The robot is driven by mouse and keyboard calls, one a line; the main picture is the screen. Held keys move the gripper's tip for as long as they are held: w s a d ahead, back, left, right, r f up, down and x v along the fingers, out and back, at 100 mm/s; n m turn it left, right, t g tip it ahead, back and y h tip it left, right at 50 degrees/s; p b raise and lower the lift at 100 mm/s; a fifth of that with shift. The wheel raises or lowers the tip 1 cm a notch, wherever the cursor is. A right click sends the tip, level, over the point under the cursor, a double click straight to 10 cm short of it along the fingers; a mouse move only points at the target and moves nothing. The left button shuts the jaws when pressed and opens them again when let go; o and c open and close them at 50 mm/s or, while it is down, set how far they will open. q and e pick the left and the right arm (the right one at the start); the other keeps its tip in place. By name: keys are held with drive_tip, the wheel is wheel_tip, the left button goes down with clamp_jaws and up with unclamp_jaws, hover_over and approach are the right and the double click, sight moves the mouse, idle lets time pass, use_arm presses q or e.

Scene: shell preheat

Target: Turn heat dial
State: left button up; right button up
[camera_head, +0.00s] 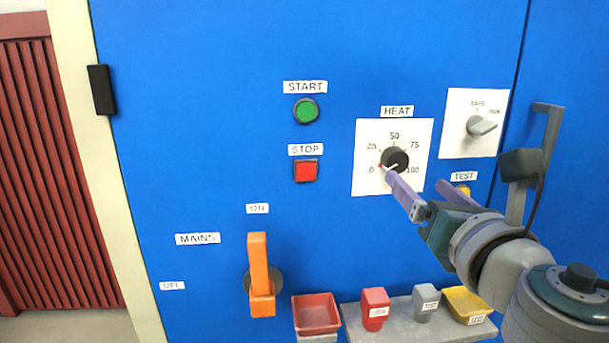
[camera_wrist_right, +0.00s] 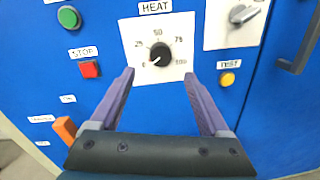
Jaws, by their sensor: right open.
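The heat dial (camera_head: 395,158) is a black round knob on a white plate (camera_head: 365,180) marked 0, 25, 50, 75, 100, under a HEAT label (camera_head: 397,112). In the right wrist view the dial (camera_wrist_right: 159,53) lies ahead, between and beyond the fingers. My right gripper (camera_head: 415,184) is open and empty, just below and in front of the dial; it also shows in the right wrist view (camera_wrist_right: 160,82). The fingers look apart from the knob. My left gripper is not in view.
On the blue panel are a green START button (camera_head: 306,110), red STOP button (camera_head: 306,170), yellow TEST button (camera_wrist_right: 228,79), grey selector (camera_head: 482,126) and orange mains lever (camera_head: 260,276). A grey shelf (camera_head: 400,332) with small blocks and a red tray (camera_head: 316,315) sit below. A door handle (camera_head: 546,140) is right.

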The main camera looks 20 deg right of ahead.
sight(398, 162)
drive_tip(key=b+x, duration=0.1)
drive_tip(key=x, duration=0.7)
drive_tip(key=shift+w+d+b, duration=0.1)
drive_tip(key=shift+w+b, duration=0.05)
drive_tip(key=shift+b, duration=0.15)
clamp_jaws()
